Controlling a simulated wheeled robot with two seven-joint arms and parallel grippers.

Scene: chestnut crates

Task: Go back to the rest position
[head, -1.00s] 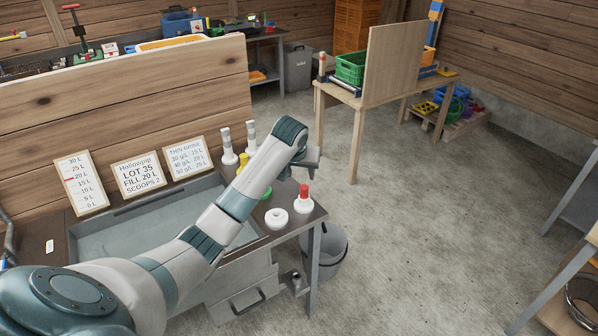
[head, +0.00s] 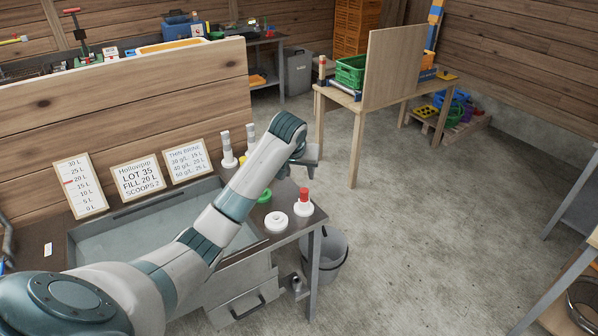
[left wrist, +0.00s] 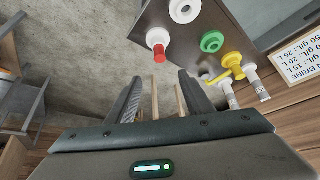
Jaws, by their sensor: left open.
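My left arm reaches across the sink bench from the lower left in the head view. Its gripper (head: 306,158) is above the bench's far right corner, partly hidden by my wrist. In the left wrist view the two fingers (left wrist: 163,90) stand apart with nothing between them. My right gripper is in neither view. The bench (head: 293,232) carries a red-topped white piece (head: 303,203), a white ring (head: 276,220), and a green ring (head: 265,196). A yellow piece (left wrist: 232,68) shows in the left wrist view.
The basin (head: 120,240) lies under my arm, with several sign boards (head: 137,180) behind it. A grey bucket (head: 330,255) stands beside the bench. A wooden table with a tall panel (head: 393,75) and green crate (head: 350,72) stands beyond.

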